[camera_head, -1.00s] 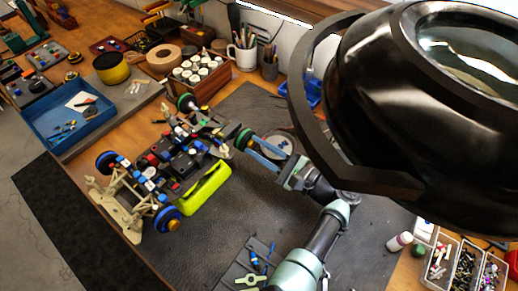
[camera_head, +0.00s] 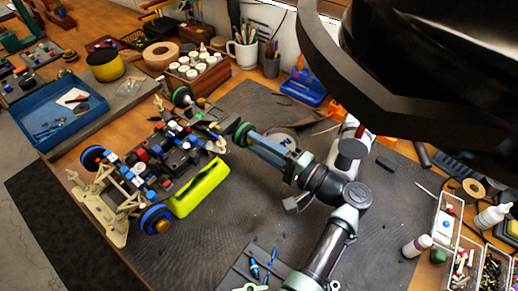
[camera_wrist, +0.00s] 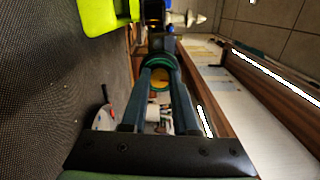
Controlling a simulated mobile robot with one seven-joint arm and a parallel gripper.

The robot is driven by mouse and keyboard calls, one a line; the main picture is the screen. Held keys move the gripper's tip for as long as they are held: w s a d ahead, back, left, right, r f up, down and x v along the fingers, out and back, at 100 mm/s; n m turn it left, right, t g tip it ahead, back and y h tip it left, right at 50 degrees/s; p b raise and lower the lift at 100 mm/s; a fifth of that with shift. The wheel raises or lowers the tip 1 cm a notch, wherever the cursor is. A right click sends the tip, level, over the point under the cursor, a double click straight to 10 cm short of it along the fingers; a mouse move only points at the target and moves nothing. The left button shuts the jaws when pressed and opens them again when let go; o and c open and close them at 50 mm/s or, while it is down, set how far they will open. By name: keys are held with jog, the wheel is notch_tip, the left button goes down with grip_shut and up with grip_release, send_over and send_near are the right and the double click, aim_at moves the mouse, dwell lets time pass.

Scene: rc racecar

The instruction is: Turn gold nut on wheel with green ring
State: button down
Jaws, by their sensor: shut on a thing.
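The toy racecar (camera_head: 165,160) lies on the dark mat, with a yellow-green body panel (camera_head: 200,188) along its near side. Its wheel with the green ring (camera_head: 243,134) is at the right corner and also shows in the wrist view (camera_wrist: 158,61). My gripper (camera_head: 250,140) reaches it from the right. In the wrist view, my gripper's two fingers (camera_wrist: 160,76) lie either side of the gold nut (camera_wrist: 159,80) and are shut on it, in front of the green ring. The fingers partly hide the nut and wheel.
Another green-ringed wheel (camera_head: 182,96) is at the far corner; blue-ringed wheels (camera_head: 156,219) are at the left end. A blue tray (camera_head: 62,112), a mug (camera_head: 243,54) and boxes of small parts (camera_head: 462,262) surround the dark mat (camera_head: 300,240). A large dark shape covers the upper right.

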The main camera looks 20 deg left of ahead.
jog(key=shift+n+b, duration=0.4)
jog(key=shift+n, duration=0.2)
jog(key=c, duration=0.6)
grip_release()
jog(key=shift+c, duration=0.2)
jog(key=b+v, duration=0.2)
jog(key=v, duration=1.1)
jog(key=shift+f, duration=0.1)
